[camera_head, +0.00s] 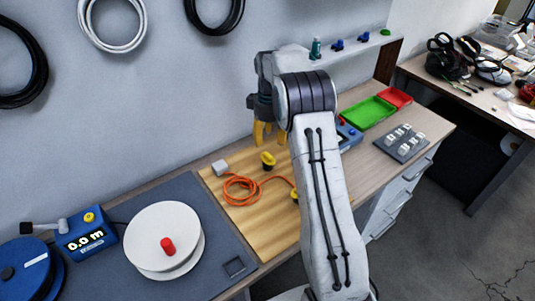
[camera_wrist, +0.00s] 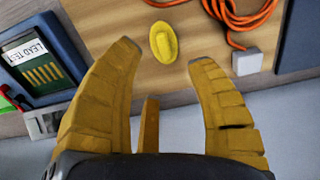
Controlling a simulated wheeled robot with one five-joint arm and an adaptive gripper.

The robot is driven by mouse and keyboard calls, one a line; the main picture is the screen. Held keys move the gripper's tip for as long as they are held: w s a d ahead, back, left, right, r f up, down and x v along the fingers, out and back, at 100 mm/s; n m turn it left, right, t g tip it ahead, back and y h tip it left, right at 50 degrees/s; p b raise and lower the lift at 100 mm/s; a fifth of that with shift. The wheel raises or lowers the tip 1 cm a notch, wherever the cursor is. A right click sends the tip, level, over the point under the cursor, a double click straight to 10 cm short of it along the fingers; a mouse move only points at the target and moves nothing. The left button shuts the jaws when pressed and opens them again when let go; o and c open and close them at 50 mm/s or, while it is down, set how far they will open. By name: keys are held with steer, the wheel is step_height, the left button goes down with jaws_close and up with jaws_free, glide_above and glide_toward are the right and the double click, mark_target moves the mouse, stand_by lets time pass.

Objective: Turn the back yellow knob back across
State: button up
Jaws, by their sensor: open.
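The back yellow knob (camera_head: 268,160) is on the wooden board (camera_head: 225,207). It also shows in the wrist view (camera_wrist: 163,42), where its raised grip runs roughly up and down the picture. The front yellow knob (camera_head: 295,195) is partly hidden by my arm in the head view. My gripper (camera_head: 263,135) is open and empty above the back knob. In the wrist view its yellow fingertips (camera_wrist: 165,55) stand either side of the knob, apart from it.
A coiled orange cable (camera_head: 238,189) and a white block (camera_head: 220,168) lie left of the back knob. A blue LEAD TEST box (camera_wrist: 38,60) stands at the left in the wrist view. The wall (camera_head: 160,80) is close behind. My arm hides part of the bench.

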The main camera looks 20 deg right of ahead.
mark_target(269, 154)
steer(key=shift+f+p, duration=0.45)
steer(key=shift+f, duration=3.1)
steer(key=shift+o, duration=0.2)
jaws_close()
